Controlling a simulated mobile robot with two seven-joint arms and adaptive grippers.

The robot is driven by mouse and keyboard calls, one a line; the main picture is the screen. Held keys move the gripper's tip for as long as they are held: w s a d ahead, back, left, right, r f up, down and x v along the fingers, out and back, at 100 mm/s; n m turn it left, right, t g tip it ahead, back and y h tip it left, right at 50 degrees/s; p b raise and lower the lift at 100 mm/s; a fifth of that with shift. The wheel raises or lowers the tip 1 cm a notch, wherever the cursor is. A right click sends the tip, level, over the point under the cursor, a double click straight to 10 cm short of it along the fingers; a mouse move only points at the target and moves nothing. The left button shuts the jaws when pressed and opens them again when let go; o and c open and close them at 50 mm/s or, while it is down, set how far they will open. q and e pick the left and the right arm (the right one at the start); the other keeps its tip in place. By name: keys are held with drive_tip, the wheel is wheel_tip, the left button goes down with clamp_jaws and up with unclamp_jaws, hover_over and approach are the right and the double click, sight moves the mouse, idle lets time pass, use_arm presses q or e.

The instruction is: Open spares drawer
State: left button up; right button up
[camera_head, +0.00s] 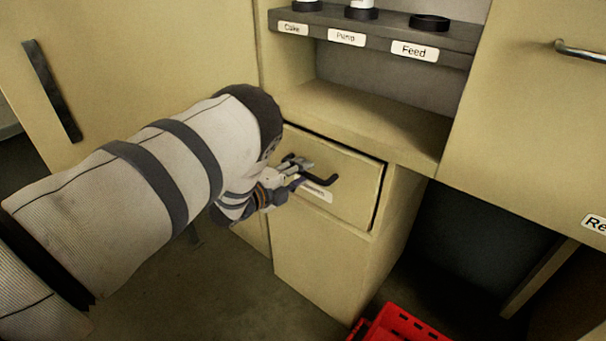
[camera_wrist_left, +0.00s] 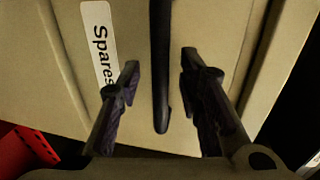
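The spares drawer (camera_head: 350,201) is a beige front in the cabinet below the open shelf. A dark gap shows along its top and right edges; I cannot tell whether it is slightly out. Its black handle (camera_head: 322,180) also shows in the left wrist view (camera_wrist_left: 160,70), with the "Spares" label (camera_wrist_left: 101,45) beside it. My left gripper (camera_head: 298,172) is at the handle. In the left wrist view its fingers (camera_wrist_left: 160,78) are apart, one on each side of the handle, with clear space between. My right gripper is not in view.
A shelf (camera_head: 380,42) labelled Cake, Pump and Feed is above the drawer. A red crate (camera_head: 400,326) stands on the floor at the lower right, also in the left wrist view (camera_wrist_left: 25,150). A dark open space is right of the drawer cabinet.

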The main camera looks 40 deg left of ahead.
use_arm(q)
drive_tip(key=shift+w+f, duration=0.1)
drive_tip(key=shift+w, duration=0.55)
clamp_jaws()
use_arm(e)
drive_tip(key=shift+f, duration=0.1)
use_arm(q)
drive_tip(key=shift+s, duration=0.1)
